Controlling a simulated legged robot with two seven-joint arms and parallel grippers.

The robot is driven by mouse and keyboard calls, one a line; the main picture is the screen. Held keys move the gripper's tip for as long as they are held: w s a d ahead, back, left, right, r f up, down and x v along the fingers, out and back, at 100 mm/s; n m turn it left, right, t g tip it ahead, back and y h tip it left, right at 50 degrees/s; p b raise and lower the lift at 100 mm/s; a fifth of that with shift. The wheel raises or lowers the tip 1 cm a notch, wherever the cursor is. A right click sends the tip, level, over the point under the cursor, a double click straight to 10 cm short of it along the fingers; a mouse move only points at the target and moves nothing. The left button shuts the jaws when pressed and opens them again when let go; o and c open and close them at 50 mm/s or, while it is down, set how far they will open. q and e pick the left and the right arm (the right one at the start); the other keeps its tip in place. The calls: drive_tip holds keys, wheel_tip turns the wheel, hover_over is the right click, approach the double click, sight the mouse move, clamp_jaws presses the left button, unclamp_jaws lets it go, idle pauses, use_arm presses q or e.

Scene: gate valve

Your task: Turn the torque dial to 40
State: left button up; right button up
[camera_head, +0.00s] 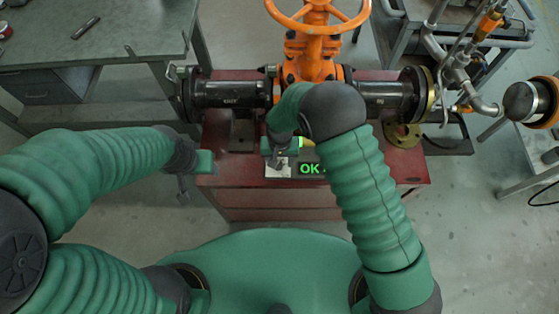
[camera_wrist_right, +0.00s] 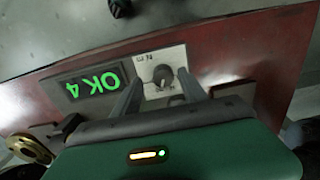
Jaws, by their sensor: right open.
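The torque dial (camera_wrist_right: 162,75) is a dark round knob on a pale plate (camera_wrist_right: 152,62), on top of the red bench. Beside it a black display (camera_wrist_right: 92,84) shows "OK 4" in green. In the head view the display (camera_head: 308,169) is partly hidden by my right arm, and the pale plate (camera_head: 270,170) is partly covered. My right gripper (camera_wrist_right: 160,80) is open, with its fingers on either side of the dial in the wrist view; I cannot tell if they touch it. It also shows in the head view (camera_head: 277,163). My left gripper (camera_head: 184,188) hangs left of the bench, away from the dial.
The red bench (camera_head: 240,199) carries black pipes (camera_head: 232,93) and an orange gate valve (camera_head: 313,62) with a handwheel behind the dial. A brass flange (camera_head: 403,134) lies at the right. A grey table (camera_head: 100,30) stands at the back left.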

drive_tip(key=shift+f, duration=0.4)
drive_tip(key=shift+w+a+f, duration=0.1)
drive_tip(key=shift+a+f, duration=0.05)
drive_tip(key=shift+a, duration=0.3)
drive_tip(key=c, duration=0.5)
drive_tip(key=shift+d, duration=0.25)
clamp_jaws()
use_arm(q)
drive_tip(key=shift+a+f, duration=0.1)
drive_tip(key=shift+a, duration=0.2)
use_arm(e)
drive_tip(key=shift+a, duration=0.1)
